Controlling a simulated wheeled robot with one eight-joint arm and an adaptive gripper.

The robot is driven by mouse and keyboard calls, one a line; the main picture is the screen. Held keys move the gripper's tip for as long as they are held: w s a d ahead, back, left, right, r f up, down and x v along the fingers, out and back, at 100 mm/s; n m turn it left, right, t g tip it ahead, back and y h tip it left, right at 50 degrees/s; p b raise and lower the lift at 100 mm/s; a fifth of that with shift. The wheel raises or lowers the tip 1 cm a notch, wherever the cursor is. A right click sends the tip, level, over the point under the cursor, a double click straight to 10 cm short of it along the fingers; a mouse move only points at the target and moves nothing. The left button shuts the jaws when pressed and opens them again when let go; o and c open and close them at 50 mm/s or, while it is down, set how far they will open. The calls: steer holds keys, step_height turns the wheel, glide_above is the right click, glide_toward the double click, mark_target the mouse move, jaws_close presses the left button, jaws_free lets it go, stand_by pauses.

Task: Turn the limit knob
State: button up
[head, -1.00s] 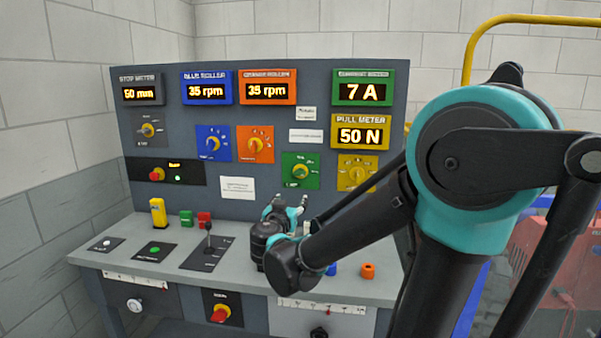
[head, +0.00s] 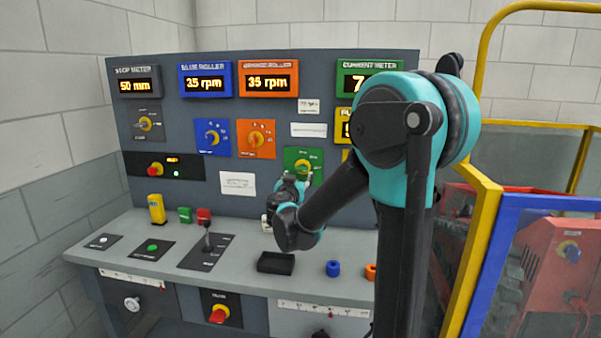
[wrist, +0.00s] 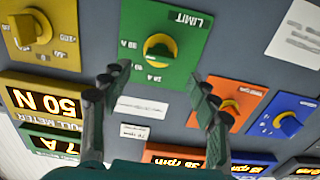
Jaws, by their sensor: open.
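The limit knob (head: 303,167) is yellow and sits on a green plate on the upright panel. My gripper (head: 290,182) is just below and in front of the green plate. In the wrist view my gripper (wrist: 157,84) is open and empty, with its two fingers apart on either side of the knob's line. The knob lies beyond the fingertips, and the fingers appear clear of it. My arm hides part of the current meter and most of the pull meter in the head view.
The orange knob (head: 256,138) and blue knob (head: 212,137) are left of the limit plate; a yellow knob (wrist: 28,30) shows in the wrist view. On the desk are a black tray (head: 276,263), a blue ring (head: 332,268) and a lever (head: 208,240). A yellow rail (head: 480,230) stands right.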

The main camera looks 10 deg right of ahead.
mark_target(301, 170)
steer(key=x, duration=0.6)
steer(key=shift+w, duration=0.15)
steer(key=c, duration=1.2)
